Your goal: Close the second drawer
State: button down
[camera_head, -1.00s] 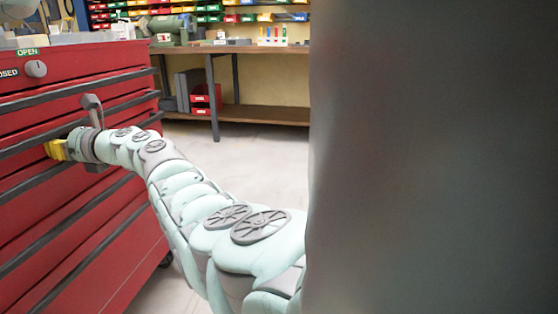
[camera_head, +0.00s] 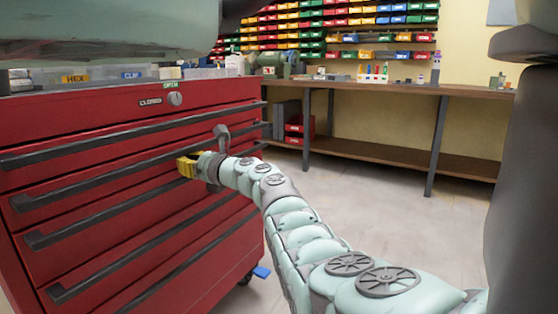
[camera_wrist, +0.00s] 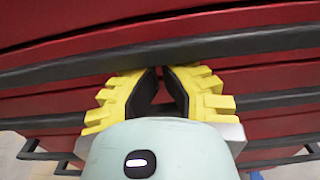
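The red tool cabinet (camera_head: 120,112) stands at left in the head view, with several drawers, each with a long dark bar handle. The second drawer's handle (camera_head: 100,178) is the second bar from the top. Its front looks about level with the others; a small gap cannot be ruled out. My gripper (camera_head: 187,166) has yellow fingers and is at the cabinet front just below this bar. In the wrist view my gripper (camera_wrist: 160,72) has its fingertips together under a dark bar (camera_wrist: 150,58), close to the red front. Nothing shows between them; contact is unclear.
A wooden workbench (camera_head: 400,90) stands at the back, with coloured bins (camera_head: 350,20) above it. Open pale floor (camera_head: 380,200) lies right of the cabinet. A knob (camera_head: 175,99) sits on the cabinet's top panel. A large dark shape fills the right edge.

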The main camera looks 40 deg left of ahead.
jog(key=p+v, duration=0.4)
jog(key=v, duration=0.7)
jog(key=shift+d+p, duration=0.35)
jog(key=shift+d, duration=0.05)
